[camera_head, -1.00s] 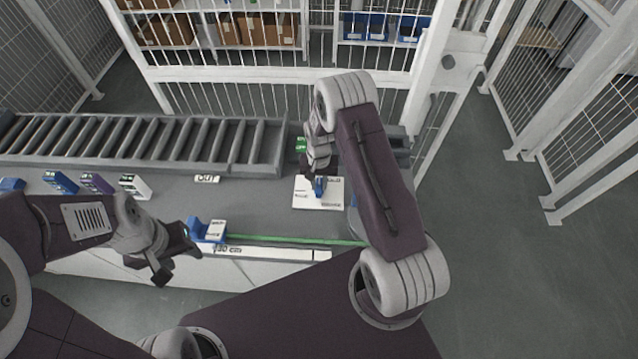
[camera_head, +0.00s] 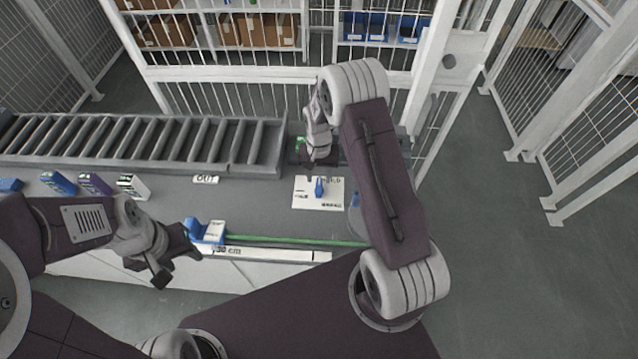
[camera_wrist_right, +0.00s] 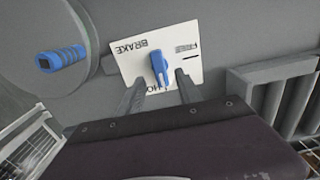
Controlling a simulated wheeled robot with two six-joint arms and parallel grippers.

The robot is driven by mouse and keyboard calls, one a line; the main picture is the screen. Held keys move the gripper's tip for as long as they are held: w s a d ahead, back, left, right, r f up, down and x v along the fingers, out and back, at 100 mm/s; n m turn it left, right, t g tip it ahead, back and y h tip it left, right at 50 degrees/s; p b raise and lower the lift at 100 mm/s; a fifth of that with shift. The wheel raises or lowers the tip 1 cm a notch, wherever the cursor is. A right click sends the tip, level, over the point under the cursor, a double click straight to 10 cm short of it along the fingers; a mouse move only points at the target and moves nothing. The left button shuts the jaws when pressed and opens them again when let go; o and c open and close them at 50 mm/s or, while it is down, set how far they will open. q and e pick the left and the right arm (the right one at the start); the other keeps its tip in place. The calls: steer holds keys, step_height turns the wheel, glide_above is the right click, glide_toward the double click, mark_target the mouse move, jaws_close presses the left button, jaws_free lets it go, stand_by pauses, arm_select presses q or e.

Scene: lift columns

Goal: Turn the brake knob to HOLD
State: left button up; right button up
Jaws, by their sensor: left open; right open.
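The brake knob is a blue lever-shaped knob (camera_head: 319,187) on a white plate (camera_head: 335,202). In the right wrist view the knob (camera_wrist_right: 159,68) stands near the middle of the plate (camera_wrist_right: 128,63), its long axis running roughly up and down the picture. BRAKE and FREE read upside down there; the lettering at the near edge is partly hidden by a finger. My left gripper (camera_head: 176,261) is open and empty at the table's front left.
A blue handle (camera_wrist_right: 61,58) on a grey disc is left of the plate in the wrist view. A blue slider (camera_head: 206,231) sits by a green strip and a white scale (camera_head: 270,254). A roller conveyor (camera_head: 140,140) runs behind; several small boxes stand at left.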

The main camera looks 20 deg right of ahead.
steer(key=shift+r+b, duration=0.3)
steer(key=shift+r, duration=2.1)
step_height(320, 180, up, 4)
steer(key=t+b, duration=0.1)
steer(key=b, duration=0.1)
glide_above(318, 185)
steer(key=a, duration=0.1)
steer(key=s+a+r+n+b, duration=0.1)
steer(key=s+r, duration=0.1)
steer(key=s, duration=0.1)
steer(key=s+a+f+n+b, duration=0.1)
steer(key=s+n, duration=0.3)
steer(key=s, duration=1)
steer(key=shift+s+a+f, duration=0.2)
steer(key=shift+s+f, duration=0.05)
steer(key=shift+f, duration=0.4)
steer(key=shift+s, duration=0.15)
